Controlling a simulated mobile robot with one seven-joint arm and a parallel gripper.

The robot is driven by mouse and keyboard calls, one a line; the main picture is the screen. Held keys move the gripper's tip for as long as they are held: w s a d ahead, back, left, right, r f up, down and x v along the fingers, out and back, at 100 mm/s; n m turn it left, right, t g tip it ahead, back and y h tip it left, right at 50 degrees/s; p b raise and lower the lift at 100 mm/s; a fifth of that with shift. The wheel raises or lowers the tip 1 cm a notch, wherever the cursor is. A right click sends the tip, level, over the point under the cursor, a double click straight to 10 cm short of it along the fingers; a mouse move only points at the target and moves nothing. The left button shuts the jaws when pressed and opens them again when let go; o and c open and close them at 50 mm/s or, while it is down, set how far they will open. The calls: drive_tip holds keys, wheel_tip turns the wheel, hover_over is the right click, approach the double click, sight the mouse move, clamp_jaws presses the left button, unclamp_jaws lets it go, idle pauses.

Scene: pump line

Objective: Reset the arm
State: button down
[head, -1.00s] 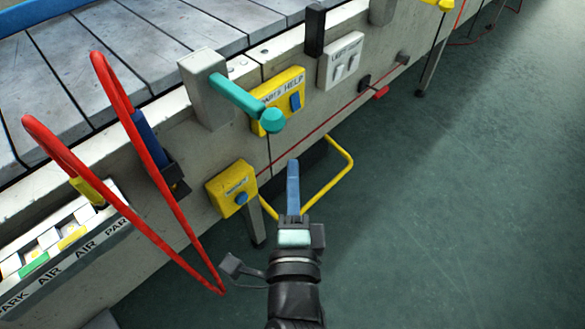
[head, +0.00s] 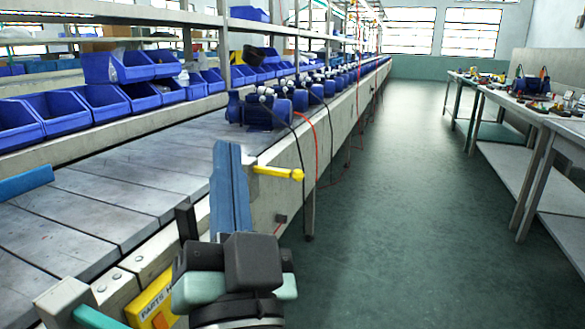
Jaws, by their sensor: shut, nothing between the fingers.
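My gripper (head: 231,190) is raised in the lower middle of the head view, with its blue fingers together and pointing away along the line. Nothing shows between the fingers. It stands in front of the conveyor's near side and hides part of that edge. My wrist fills the bottom of the view below it.
The slatted conveyor (head: 110,190) runs away on the left, with blue pumps (head: 265,108) further along. A yellow lever (head: 280,172) sticks out just right of my gripper. Blue bins (head: 60,108) line the far side. The aisle floor (head: 390,220) is clear; benches (head: 505,168) stand right.

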drive_tip(key=s+d+r+n+t+h, duration=0.2)
drive_tip(key=s+d+r+h, duration=0.1)
drive_tip(key=r, duration=0.5)
drive_tip(key=s+d+r+n+t+h, duration=0.1)
drive_tip(key=s+d+r+t+h, duration=0.2)
drive_tip(key=r, duration=0.4)
wheel_tip(320, 180, up, 37)
drive_tip(key=g+y+p, duration=0.1)
drive_tip(key=p, duration=3.7)
drive_tip(key=shift+s, duration=0.15)
